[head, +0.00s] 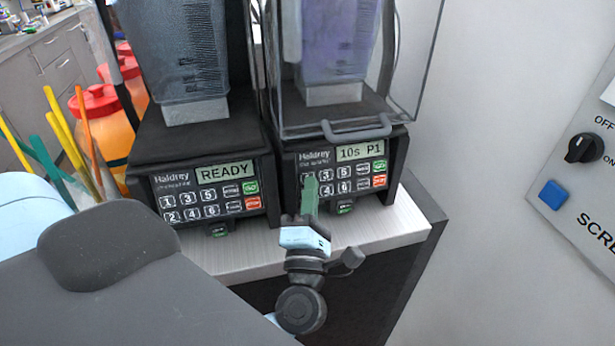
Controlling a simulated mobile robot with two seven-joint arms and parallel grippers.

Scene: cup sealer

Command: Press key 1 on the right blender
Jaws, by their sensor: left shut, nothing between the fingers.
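The right blender (345,178) stands on a metal counter, with a clear cover and a purple-tinted jug above its base. Its display (360,152) reads "10s P1". My left gripper (310,183) is shut and empty, with its green fingertips up against the left part of the right blender's keypad. The fingertips hide key 1 and part of the keys below it. Whether they touch the key I cannot tell. Keys 3 and 5 show just right of the fingertips. My right gripper is not in view.
The left blender (200,140) stands close beside, its display reading "READY". Orange jars with red lids (100,105) and coloured sticks (62,140) are at the left. A wall panel with a black knob (584,148) and blue button (553,194) is at the right.

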